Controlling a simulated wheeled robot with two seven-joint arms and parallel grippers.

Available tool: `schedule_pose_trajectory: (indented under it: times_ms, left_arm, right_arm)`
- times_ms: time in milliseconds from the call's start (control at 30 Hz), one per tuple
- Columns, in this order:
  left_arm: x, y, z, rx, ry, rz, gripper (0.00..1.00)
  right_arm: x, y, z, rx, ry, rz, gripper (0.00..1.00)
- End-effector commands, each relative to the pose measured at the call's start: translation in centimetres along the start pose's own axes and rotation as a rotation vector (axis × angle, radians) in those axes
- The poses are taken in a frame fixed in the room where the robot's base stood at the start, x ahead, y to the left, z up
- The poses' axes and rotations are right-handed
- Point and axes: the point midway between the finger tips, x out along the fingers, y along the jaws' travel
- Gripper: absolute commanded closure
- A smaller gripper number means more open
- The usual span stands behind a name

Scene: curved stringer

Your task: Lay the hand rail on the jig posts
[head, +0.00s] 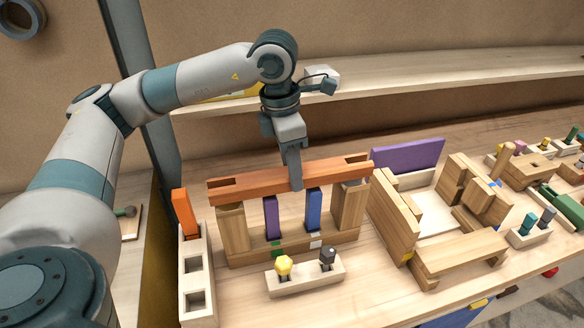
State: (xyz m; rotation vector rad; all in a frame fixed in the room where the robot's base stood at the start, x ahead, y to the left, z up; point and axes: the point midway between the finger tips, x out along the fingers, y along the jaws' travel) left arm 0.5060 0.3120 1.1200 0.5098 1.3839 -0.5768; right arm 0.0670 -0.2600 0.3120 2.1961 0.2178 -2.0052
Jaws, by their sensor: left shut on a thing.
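The hand rail (245,186) is a long orange-brown bar with a slot near each end. It lies level across the tops of the left wooden post (234,232) and the right wooden post (349,207) of the jig. I cannot tell whether it bears on both posts or hangs just above them. My left gripper (296,184) comes down from above and is shut on the rail near its middle. A purple upright (271,217) and a blue upright (313,209) stand below the rail between the posts. My right gripper is out of view.
A pale rack (194,268) holding an orange piece (184,212) stands to the left. A small block (304,279) with a yellow and a dark peg stands in front. A wooden fixture with a purple board (408,156) stands close on the right. A shelf (430,85) runs behind.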

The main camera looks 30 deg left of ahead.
Motion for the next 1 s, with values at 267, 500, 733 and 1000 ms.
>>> schedule_pose_trajectory:
  times_ms: [267,500,733,1000]
  left_arm:
    - [0.6,0.0,-0.1,0.000,-0.001,0.000,0.94]
    - [1.1,0.0,-0.1,0.000,-0.001,0.000,0.94]
    - [1.5,0.0,-0.2,0.000,-0.001,0.001,0.94]
    - [2.1,0.0,-0.2,0.000,-0.001,0.001,0.94]
  right_arm:
    - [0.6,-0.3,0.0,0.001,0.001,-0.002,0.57]
    - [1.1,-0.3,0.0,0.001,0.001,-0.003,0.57]
    - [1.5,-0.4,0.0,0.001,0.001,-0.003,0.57]
    - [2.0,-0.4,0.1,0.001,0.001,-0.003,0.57]
